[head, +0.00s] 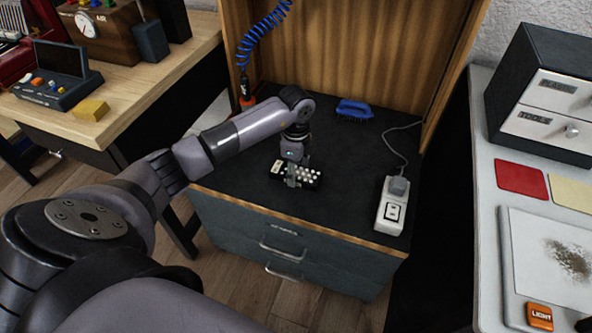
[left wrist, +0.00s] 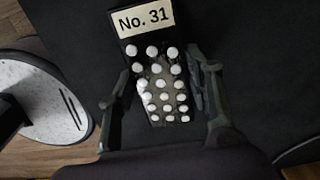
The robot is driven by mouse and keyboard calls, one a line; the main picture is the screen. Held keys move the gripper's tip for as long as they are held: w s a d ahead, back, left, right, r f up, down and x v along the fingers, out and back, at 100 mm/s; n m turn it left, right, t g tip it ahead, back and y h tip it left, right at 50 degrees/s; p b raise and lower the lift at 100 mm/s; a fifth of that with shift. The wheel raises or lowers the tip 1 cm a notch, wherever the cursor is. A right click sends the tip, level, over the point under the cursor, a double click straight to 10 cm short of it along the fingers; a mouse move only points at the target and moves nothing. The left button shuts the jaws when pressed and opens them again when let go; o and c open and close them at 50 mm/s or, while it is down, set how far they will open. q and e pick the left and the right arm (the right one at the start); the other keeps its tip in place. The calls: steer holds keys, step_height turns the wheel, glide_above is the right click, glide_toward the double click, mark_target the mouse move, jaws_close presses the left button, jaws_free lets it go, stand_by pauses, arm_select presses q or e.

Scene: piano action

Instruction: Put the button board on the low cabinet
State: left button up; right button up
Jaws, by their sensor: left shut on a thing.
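The button board (head: 310,178) is a small black board with rows of round white buttons. It is over the black top of the low cabinet (head: 235,175), near the front edge; I cannot tell whether it rests on the top or hangs just above it. In the left wrist view the board (left wrist: 150,50) carries a label reading "No. 31". My left gripper (head: 292,180) is shut on the board from above, with one finger on each side in the left wrist view (left wrist: 161,88). My right gripper is not in view.
On the cabinet top are a blue brush (head: 354,110) at the back, a white switch box (head: 391,207) with a cable at the right, and a tool (head: 246,92) on a blue coiled hose at the left. Wooden panels (head: 340,45) enclose the back and sides.

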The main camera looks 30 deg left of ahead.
mark_target(296, 172)
arm_select(q)
steer(key=o, duration=1.3)
step_height(296, 172, up, 3)
steer(key=shift+r+p, duration=0.15)
steer(key=shift+p, duration=0.35)
step_height(296, 172, up, 9)
steer(key=p, duration=0.1)
steer(key=shift+p, duration=0.35)
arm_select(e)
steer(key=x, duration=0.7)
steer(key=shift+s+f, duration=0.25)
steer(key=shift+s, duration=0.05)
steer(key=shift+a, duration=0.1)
